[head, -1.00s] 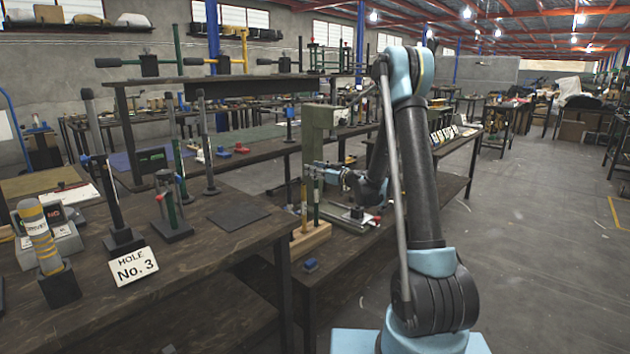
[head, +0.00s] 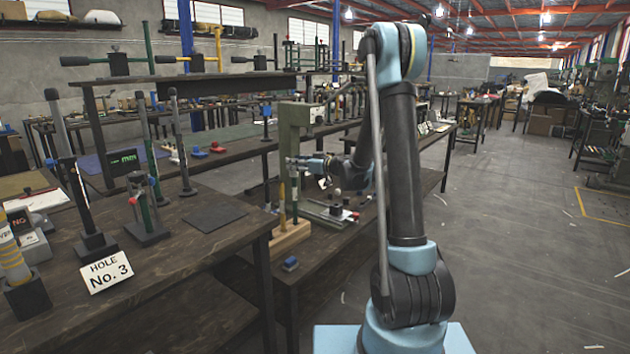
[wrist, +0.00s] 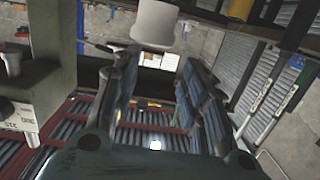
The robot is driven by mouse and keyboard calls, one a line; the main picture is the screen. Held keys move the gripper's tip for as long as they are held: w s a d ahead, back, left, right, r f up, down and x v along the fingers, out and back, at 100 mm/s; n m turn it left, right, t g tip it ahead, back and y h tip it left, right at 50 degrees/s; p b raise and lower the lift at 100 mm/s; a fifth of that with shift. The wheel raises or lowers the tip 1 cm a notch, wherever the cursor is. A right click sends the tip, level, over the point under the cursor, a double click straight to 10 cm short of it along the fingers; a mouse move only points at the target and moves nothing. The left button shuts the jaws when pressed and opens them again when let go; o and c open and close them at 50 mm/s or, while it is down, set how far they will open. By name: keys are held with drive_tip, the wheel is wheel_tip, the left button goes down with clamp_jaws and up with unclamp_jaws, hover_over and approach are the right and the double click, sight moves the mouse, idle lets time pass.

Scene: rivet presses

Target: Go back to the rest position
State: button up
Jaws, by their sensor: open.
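My gripper (head: 300,163) is beside the grey-green press (head: 293,135) on the lower bench in the head view. It is small there and partly merges with the press parts behind it. In the wrist view my gripper (wrist: 160,95) shows two dark, blue-grey fingers spread apart. Nothing is visible between them. My arm is bent, with its upper links raised and its forearm reaching left toward the press.
A wooden block (head: 290,236) with upright tools stands in front of the press. A blue piece (head: 290,263) lies nearer. The left bench (head: 185,260) bears several upright posts and a "HOLE No. 3" sign (head: 104,272). Open floor (head: 510,240) lies to the right.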

drive_tip(key=s+d+m+g+h, duration=0.25)
drive_tip(key=s+d, duration=0.25)
drive_tip(key=s, duration=0.6)
drive_tip(key=s+d+m+g+h, duration=0.1)
drive_tip(key=s+d+g+h, duration=0.2)
drive_tip(key=s, duration=0.9)
drive_tip(key=s+d+f+m+g+h, duration=0.1)
drive_tip(key=s+d+f+m+h, duration=0.2)
drive_tip(key=s+d, duration=0.6)
drive_tip(key=s+d+f+m+g+h, duration=0.1)
drive_tip(key=s+d+f+m+h, duration=0.3)
drive_tip(key=s, duration=1.3)
drive_tip(key=d+f+h, duration=0.1)
drive_tip(key=d+f, duration=0.3)
drive_tip(key=d, duration=0.2)
drive_tip(key=shift+s+d+f, duration=0.15)
drive_tip(key=shift+s, duration=0.1)
drive_tip(key=shift+w+f, duration=0.2)
drive_tip(key=shift+w, duration=0.25)
